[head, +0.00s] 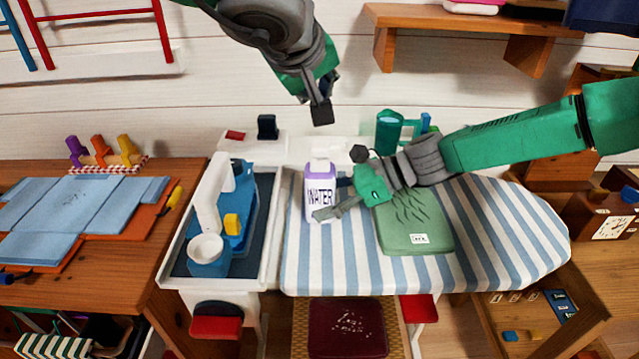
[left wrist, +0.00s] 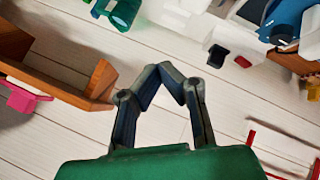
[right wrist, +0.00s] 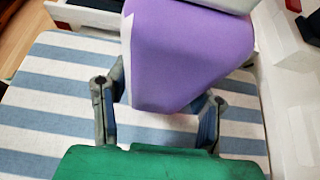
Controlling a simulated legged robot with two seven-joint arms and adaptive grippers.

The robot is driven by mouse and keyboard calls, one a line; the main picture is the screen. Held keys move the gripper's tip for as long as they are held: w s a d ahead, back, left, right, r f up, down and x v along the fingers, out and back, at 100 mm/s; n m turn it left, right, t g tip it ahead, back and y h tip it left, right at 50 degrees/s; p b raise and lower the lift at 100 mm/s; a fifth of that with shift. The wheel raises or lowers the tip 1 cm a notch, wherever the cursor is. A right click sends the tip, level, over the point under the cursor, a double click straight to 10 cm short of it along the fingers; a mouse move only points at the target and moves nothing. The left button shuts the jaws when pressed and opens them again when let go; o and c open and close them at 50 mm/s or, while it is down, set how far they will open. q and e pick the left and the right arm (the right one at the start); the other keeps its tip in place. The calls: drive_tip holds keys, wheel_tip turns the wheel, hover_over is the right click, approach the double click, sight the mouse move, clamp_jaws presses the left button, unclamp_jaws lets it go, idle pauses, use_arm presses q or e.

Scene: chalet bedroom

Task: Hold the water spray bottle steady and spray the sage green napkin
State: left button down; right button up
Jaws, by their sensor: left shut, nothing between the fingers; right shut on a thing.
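The water spray bottle (head: 321,186), purple and white with a WATER label, stands on the striped ironing board (head: 502,232). My right gripper (head: 330,200) is shut on the bottle, with a finger across its lower front. In the right wrist view the purple bottle (right wrist: 185,55) sits between the fingers (right wrist: 160,105). The sage green napkin (head: 415,222) lies folded on the board just right of the bottle, partly under my right arm. My left gripper (head: 321,112) is shut and empty, above the bottle's white top; its fingertips meet in the left wrist view (left wrist: 165,72).
A wooden table (head: 128,270) with blue cloths (head: 100,200) is farther left. A green cup (head: 389,132) stands behind the board. A wooden shelf (head: 470,19) hangs at the upper right.

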sight(323, 141)
use_arm(q)
wheel_tip(323, 141, down, 7)
drive_tip(key=shift+f, duration=0.25)
drive_tip(key=shift+s+f, duration=0.1)
drive_tip(key=shift+f, duration=0.05)
idle(1.4)
drive_tip(key=shift+f, duration=0.25)
drive_tip(key=shift+s+f, duration=0.2)
drive_tip(key=shift+f, duration=0.9)
idle(0.9)
drive_tip(key=shift+r, duration=1.35)
drive_tip(key=shift+w+r, duration=0.1)
drive_tip(key=shift+r, duration=3)
